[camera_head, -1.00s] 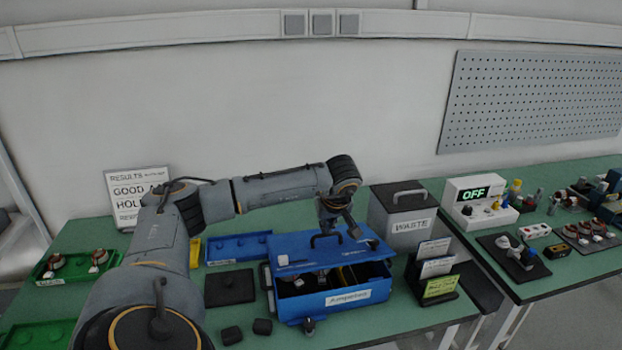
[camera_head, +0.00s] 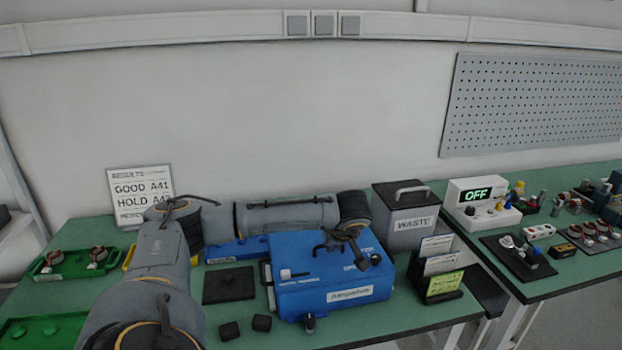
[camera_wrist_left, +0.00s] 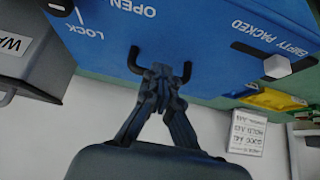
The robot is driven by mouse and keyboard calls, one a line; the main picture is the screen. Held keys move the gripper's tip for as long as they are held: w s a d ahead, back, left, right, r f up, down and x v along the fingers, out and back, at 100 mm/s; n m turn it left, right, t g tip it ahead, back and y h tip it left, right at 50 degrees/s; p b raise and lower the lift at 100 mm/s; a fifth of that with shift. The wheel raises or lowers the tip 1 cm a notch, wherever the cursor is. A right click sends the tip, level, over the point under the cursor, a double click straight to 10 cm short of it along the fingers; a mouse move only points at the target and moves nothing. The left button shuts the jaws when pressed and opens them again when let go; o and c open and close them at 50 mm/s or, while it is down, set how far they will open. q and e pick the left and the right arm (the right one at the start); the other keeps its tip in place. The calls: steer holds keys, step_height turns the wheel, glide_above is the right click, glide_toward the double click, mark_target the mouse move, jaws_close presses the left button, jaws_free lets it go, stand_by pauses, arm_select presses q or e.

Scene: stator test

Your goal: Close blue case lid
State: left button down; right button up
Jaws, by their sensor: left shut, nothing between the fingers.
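The blue case (camera_head: 335,292) stands on the green bench with its lid (camera_head: 310,262) lying down flat over the box. No gap into the inside shows in the head view. My left gripper (camera_head: 348,247) is shut and empty, low over the lid beside its black handle (camera_head: 325,245). In the left wrist view the shut fingertips (camera_wrist_left: 161,75) are at the black handle (camera_wrist_left: 184,72), in front of the blue lid (camera_wrist_left: 210,40); I cannot tell whether they touch it. My right gripper is not in view.
A grey waste bin (camera_head: 405,220) stands behind and right of the case. A card holder (camera_head: 437,276) is close on its right. Green trays (camera_head: 75,264) are farther left.

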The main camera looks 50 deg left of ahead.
mark_target(331, 258)
arm_select(q)
steer(key=shift+s+d+f, duration=0.15)
steer(key=shift+s+f, duration=0.1)
steer(key=shift+f, duration=0.3)
steer(key=r+p, duration=0.2)
steer(key=r, duration=0.1)
steer(key=w+a+r+p, duration=0.1)
steer(key=shift+r, duration=0.15)
steer(key=s+d+b, duration=0.3)
steer(key=s+d, duration=0.1)
steer(key=d, duration=0.5)
steer(key=shift+s+f, duration=0.3)
steer(key=shift+f, duration=0.05)
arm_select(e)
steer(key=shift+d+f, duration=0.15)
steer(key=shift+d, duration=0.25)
